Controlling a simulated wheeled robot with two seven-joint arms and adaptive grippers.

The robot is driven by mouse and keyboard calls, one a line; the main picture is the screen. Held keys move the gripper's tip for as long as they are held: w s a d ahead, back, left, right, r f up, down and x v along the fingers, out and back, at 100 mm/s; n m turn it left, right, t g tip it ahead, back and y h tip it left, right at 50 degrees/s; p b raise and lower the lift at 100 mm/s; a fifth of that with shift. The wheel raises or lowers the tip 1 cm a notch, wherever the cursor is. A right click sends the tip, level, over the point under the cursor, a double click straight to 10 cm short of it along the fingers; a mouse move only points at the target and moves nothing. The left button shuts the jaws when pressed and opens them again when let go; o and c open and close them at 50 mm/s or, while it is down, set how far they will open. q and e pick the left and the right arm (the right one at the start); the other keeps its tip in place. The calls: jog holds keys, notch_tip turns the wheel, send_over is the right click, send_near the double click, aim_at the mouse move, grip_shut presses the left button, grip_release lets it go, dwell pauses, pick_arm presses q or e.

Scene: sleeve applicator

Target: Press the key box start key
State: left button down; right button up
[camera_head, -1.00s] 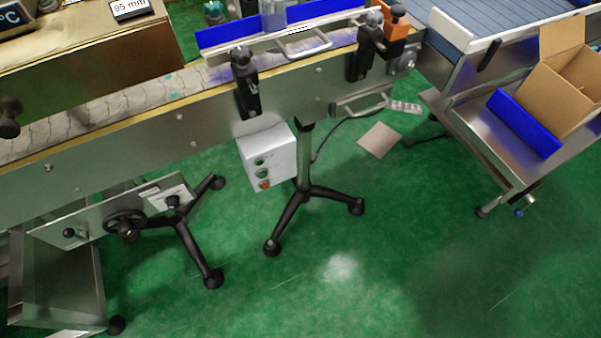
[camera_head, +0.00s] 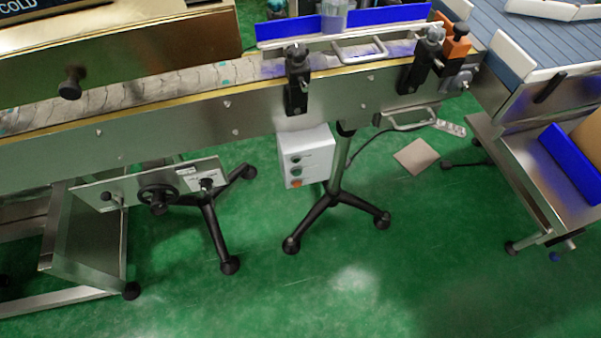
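The key box (camera_head: 317,154) is a small white box mounted under the conveyor's near side, beside a black tripod stand. Its left face carries a column of round keys: dark or green ones above and an orange-red one (camera_head: 296,183) at the bottom. The labels on the keys are too small to read, so I cannot tell which one is the start key. Neither of my grippers is in view, and nothing touches the box.
The steel conveyor (camera_head: 165,130) crosses the view. A tripod foot (camera_head: 291,245) and handwheel (camera_head: 158,196) stand below it. A steel cart (camera_head: 545,180) with a blue block (camera_head: 570,160) is at right. The green floor in front is clear.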

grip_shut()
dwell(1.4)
